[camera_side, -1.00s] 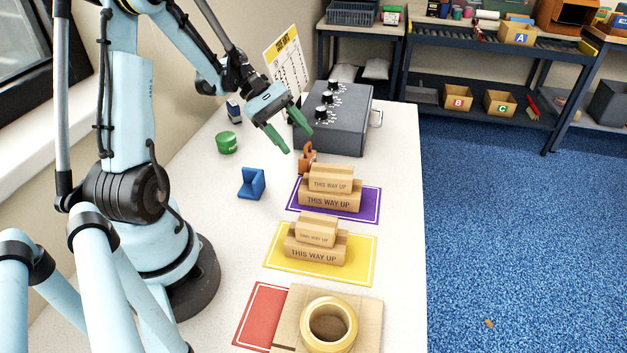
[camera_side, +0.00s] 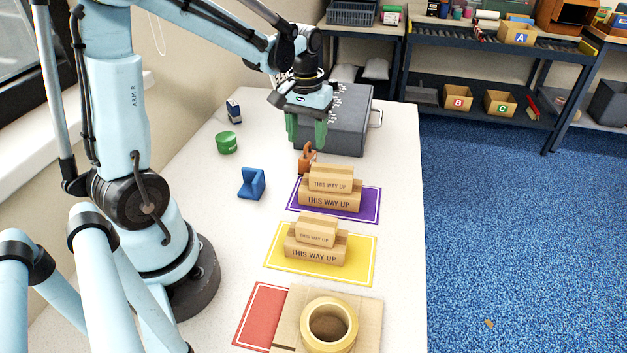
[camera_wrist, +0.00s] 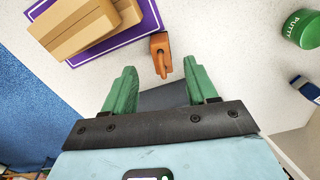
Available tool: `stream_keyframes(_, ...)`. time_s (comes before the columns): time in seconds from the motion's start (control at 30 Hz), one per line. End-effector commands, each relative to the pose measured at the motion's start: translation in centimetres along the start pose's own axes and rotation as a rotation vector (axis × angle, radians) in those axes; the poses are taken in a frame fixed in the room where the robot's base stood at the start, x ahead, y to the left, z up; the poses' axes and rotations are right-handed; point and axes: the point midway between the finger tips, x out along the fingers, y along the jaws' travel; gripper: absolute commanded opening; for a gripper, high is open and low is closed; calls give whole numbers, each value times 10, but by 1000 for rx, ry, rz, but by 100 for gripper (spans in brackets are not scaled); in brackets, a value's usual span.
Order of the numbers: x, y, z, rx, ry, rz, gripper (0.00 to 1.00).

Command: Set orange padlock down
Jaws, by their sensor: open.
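The orange padlock (camera_side: 306,157) stands on the white table, just behind the purple mat (camera_side: 372,206) and in front of the grey box with knobs (camera_side: 352,125). In the wrist view the padlock (camera_wrist: 160,50) is beyond the fingertips, roughly centred between them, with its shackle toward my gripper. My gripper (camera_side: 306,140) points down above and behind the padlock.
Cartons marked THIS WAY UP (camera_side: 329,196) stand on the purple mat, with others on the yellow mat (camera_side: 283,268). A tape roll (camera_side: 329,322) lies at the front. A blue angled block (camera_side: 252,184), a green putty tub (camera_side: 226,143) and a small blue-and-white item (camera_side: 234,111) are to the left.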

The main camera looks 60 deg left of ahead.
Motion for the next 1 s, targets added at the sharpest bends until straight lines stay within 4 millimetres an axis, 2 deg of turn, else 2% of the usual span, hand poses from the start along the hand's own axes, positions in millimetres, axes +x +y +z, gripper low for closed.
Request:
stream_keyframes(0.1,14,0,0,-1,-1,1,57)
stream_keyframes(0.37,27,0,-1,-2,-1,1,57)
stream_keyframes(0.73,68,-2,-7,-2,-1,1,57)
stream_keyframes(1.0,75,-2,-7,-2,0,1,57)
